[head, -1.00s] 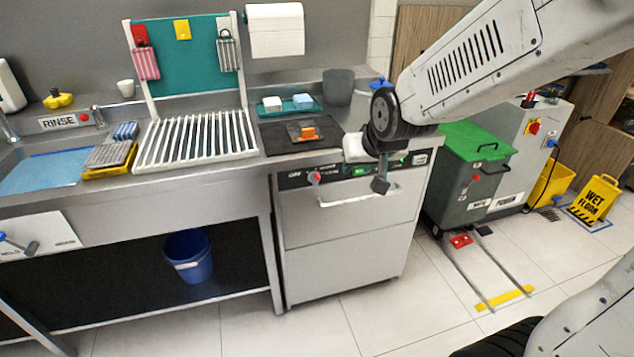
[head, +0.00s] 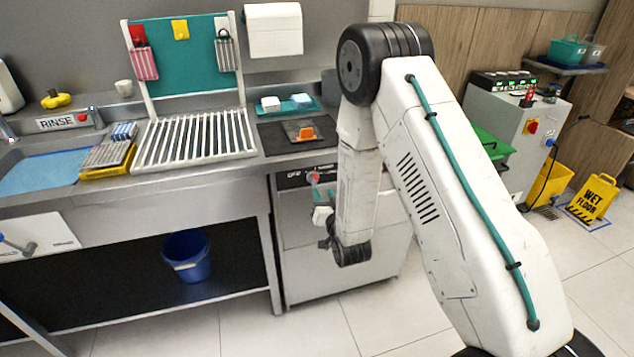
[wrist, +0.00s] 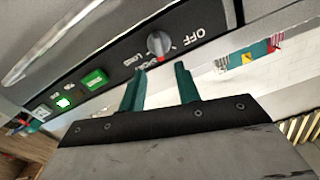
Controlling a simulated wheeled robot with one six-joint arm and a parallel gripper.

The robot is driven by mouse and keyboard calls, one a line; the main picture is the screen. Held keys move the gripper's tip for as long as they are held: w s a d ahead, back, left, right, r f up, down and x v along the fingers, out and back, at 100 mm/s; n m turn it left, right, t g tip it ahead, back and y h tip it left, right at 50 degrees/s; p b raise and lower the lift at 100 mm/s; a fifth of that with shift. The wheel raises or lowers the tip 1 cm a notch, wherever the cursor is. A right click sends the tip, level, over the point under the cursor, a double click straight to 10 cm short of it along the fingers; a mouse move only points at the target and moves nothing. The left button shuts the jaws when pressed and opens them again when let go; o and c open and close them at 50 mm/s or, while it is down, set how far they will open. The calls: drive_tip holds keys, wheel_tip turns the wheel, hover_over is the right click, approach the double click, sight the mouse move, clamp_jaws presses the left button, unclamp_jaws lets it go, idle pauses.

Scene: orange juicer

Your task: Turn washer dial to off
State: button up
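The washer (head: 300,258) stands under the counter, partly hidden behind my arm. In the head view my gripper (head: 318,192) is just below the dial.
A green lit button (wrist: 94,79) sits along the same strip, and the washer's handle bar (wrist: 75,35) runs alongside. A drying rack (head: 195,140) and a dark mat with an orange item (head: 305,133) are on the counter. A blue bucket (head: 187,257) is on the lower shelf.

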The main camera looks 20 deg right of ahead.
sight(317, 181)
drive_tip(key=w, duration=0.7)
drive_tip(key=shift+w, duration=0.3)
clamp_jaws()
